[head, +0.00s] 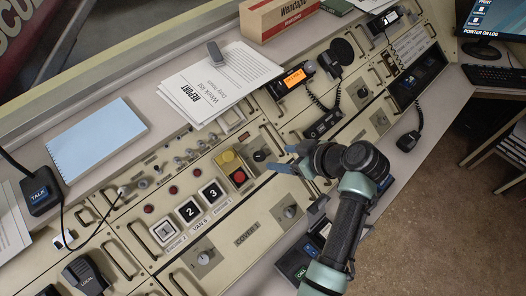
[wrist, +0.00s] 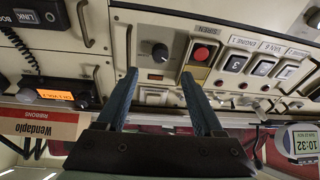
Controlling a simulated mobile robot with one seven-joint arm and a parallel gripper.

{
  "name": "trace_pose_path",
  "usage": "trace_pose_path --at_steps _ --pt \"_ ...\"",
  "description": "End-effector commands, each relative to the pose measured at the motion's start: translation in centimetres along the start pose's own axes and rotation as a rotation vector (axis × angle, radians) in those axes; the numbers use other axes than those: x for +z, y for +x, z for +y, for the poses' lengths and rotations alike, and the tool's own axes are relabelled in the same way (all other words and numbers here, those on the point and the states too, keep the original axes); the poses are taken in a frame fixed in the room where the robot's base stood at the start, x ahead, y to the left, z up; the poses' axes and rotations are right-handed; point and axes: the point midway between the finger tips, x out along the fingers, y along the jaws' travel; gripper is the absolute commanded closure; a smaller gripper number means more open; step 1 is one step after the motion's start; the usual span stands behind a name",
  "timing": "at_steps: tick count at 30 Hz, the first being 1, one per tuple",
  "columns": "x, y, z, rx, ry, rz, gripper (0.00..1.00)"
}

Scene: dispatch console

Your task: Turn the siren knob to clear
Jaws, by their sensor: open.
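The siren knob is the black round knob (wrist: 160,52) on a pale panel in the wrist view. The head view shows it as a small dark knob (head: 260,155) to the left of my gripper (head: 290,159). In the wrist view my gripper (wrist: 159,75) is open, with its two blue fingers spread to either side of the knob's line and the knob just beyond the tips. They look apart from it. A word like SIREN is printed near a red button (wrist: 202,53) beside the knob. The knob's pointer and position marks are too small to read.
The red button (head: 239,175) has a raised yellow cover (head: 229,160). Several metal handles stand out from the console. Numbered switches (head: 214,193) lie further left. A radio with an orange display (head: 294,78), a coiled-cord microphone (head: 336,90) and papers (head: 215,82) are behind.

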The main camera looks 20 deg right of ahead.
Motion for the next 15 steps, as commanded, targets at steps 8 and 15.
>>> trace_pose_path --at_steps 8,15 --pt "-0.1 5.4 -0.1 -0.002 -0.002 0.0 0.31" --pt "-0.1 8.2 0.0 0.0 -0.002 0.001 0.31"
